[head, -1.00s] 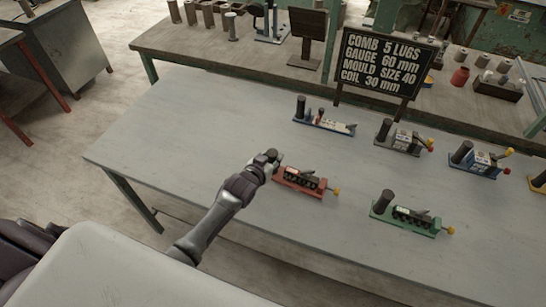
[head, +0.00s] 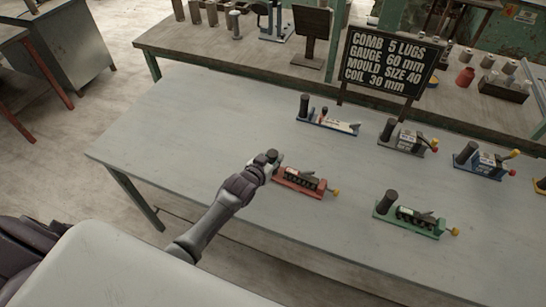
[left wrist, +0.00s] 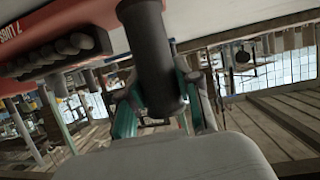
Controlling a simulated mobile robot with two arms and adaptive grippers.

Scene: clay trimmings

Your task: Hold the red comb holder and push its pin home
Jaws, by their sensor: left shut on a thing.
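The red comb holder (head: 300,187) lies on the grey table, with dark lugs along its top and a yellow-orange pin knob (head: 336,191) sticking out at its right end. A dark upright handle stands at its left end, mostly covered by my gripper in the head view. My left gripper (head: 270,160) is shut on that handle. In the left wrist view the dark handle (left wrist: 152,55) sits between the fingers, and the red body (left wrist: 60,22) carries the marking "7 LUGS". The pin's shaft is too small to make out. My right gripper is not in view.
A green holder (head: 410,220) lies to the right, with blue-white (head: 330,124), grey (head: 403,140) and blue (head: 480,162) holders farther back. A black sign (head: 388,65) reads comb 5 lugs, gauge 60 mm, mould size 40, coil 30 mm. The table's left part is clear.

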